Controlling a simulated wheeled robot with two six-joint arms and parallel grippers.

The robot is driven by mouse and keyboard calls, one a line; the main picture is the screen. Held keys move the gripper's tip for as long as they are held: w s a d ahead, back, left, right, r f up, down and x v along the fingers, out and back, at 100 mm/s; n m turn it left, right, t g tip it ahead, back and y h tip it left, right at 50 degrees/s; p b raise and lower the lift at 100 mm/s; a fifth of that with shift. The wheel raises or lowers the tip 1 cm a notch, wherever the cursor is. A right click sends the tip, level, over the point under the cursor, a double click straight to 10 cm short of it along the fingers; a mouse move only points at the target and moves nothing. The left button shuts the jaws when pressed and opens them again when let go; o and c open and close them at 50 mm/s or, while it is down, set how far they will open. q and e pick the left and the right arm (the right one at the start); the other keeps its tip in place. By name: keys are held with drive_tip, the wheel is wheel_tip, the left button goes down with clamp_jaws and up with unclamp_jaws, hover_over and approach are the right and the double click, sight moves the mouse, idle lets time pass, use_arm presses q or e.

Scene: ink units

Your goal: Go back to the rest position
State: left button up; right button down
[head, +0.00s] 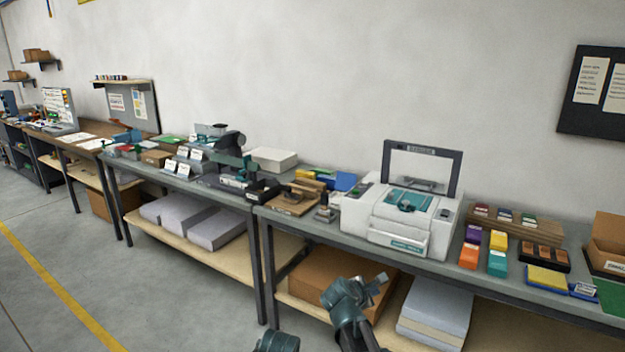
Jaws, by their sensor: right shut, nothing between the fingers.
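My right gripper (374,288) is at the lower middle of the head view, in front of the bench and below its top. It is shut and empty, and it touches nothing that I can see. Behind it in the picture are a cardboard box (318,277) and the lower shelf. A teal part of my own body shows at the bottom edge, left of the right arm. My left gripper is not in view.
A grey bench (420,258) runs along the wall. It carries a white printer-like machine (388,232), coloured ink blocks (497,262) and an open carton (607,245). Paper stacks (436,311) lie on the lower shelf. The floor (150,290) at left is clear.

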drive_tip(key=s+a+f+m+g+y+p, duration=0.2)
drive_tip(key=s+a+m, duration=0.5)
drive_tip(key=s, duration=0.6)
drive_tip(key=s+a+f+m+g+y+p, duration=0.2)
drive_tip(key=s+a+m+g+y, duration=0.2)
drive_tip(key=s, duration=1)
drive_tip(key=a+m+g, duration=0.2)
drive_tip(key=a+m, duration=0.2)
drive_tip(key=shift+s+g+p, duration=0.25)
drive_tip(key=shift+g+p, duration=0.1)
drive_tip(key=shift+g, duration=0.05)
